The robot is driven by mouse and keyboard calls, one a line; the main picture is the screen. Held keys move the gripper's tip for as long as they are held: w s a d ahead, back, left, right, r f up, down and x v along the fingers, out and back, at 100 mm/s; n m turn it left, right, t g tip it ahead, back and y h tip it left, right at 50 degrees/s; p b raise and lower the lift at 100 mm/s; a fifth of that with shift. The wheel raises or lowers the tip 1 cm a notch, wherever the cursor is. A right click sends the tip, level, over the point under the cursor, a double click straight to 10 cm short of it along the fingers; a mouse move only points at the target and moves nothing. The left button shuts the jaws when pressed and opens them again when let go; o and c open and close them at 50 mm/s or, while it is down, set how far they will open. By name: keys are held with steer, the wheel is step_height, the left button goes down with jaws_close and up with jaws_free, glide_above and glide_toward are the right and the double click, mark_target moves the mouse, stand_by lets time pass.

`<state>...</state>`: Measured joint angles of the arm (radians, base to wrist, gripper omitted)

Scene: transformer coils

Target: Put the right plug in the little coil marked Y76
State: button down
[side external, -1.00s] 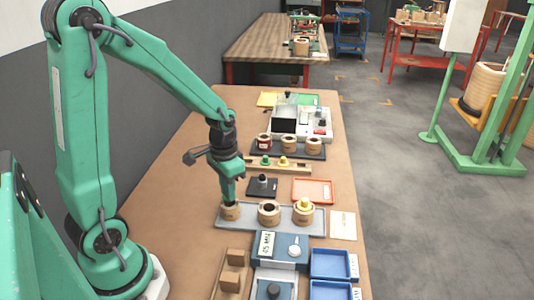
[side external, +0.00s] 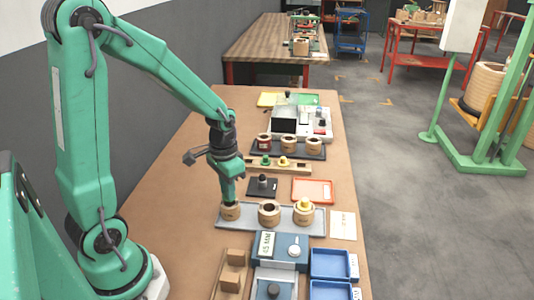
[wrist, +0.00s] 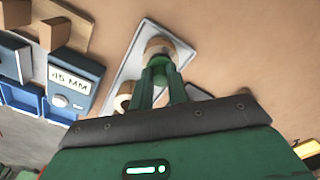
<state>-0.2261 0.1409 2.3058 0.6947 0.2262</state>
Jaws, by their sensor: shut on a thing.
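A grey tray (side external: 249,225) holds a row of three small tan coils. My gripper (side external: 229,201) points down at the left coil (side external: 230,213), its fingertips at the coil's top opening. In the wrist view the fingers are shut on a green plug (wrist: 161,64), which shows at the mouth of that coil (wrist: 168,45). How deep the plug sits is hidden. The middle coil (side external: 268,215) has an open dark hole. The right coil (side external: 304,216) has a yellow plug (side external: 304,203) in it. The coil marks are too small to read, so I cannot tell which is Y76.
A wooden rack (side external: 297,168) behind holds a green and a yellow plug. A black pad (side external: 262,188) and an orange-red tray (side external: 312,190) lie between. In front are a blue gauge reading 45 MM (side external: 283,248), blue bins (side external: 330,264) and wooden blocks (side external: 235,257).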

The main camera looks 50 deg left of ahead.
steer(key=shift+f, duration=0.9)
steer(key=c, duration=0.9)
jaws_free()
steer(key=shift+r, duration=0.1)
steer(key=shift+r, duration=3.05)
steer(key=shift+r, duration=0.1)
